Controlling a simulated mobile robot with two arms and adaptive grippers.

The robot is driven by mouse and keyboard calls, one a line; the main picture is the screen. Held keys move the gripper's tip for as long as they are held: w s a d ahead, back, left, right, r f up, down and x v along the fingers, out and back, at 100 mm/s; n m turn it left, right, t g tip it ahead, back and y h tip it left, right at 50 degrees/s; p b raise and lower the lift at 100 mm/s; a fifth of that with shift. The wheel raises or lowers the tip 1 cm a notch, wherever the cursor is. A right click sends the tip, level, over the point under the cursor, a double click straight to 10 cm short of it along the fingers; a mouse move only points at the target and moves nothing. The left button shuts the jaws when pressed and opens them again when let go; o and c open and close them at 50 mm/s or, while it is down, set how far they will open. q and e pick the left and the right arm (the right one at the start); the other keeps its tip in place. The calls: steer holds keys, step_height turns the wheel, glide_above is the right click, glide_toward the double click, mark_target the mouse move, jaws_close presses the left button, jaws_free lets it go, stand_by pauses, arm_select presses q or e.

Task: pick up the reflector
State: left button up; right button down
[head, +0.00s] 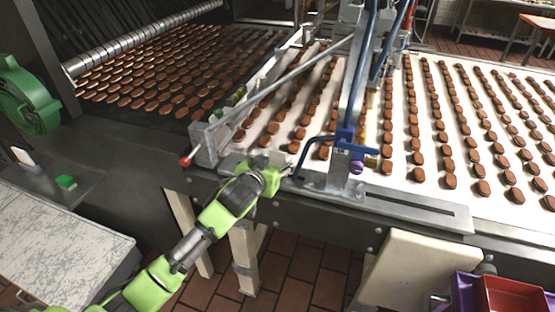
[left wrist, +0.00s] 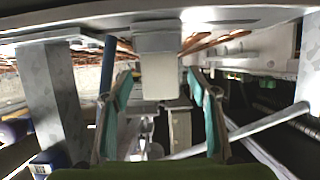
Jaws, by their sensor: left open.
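My left gripper (head: 280,167) is at the near edge of the conveyor machine, beside its metal side rail. In the left wrist view the left gripper (left wrist: 158,76) is open, with its two teal-lined fingers apart. A pale block (left wrist: 160,84) under a grey metal block (left wrist: 156,40) shows between the fingers. It may be the reflector, but I cannot tell for sure. No clear gap or contact between it and the fingers can be made out. In the head view the arm's wrist hides most of this spot. My right gripper is not in view.
A white conveyor belt (head: 354,92) carries many brown biscuits. Purple and red crates (head: 463,291) stand at lower right.

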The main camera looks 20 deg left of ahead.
arm_select(q)
steer(key=shift+x, duration=1.05)
steer(key=c, duration=1)
steer(key=shift+c, duration=0.2)
steer(key=shift+r, duration=0.1)
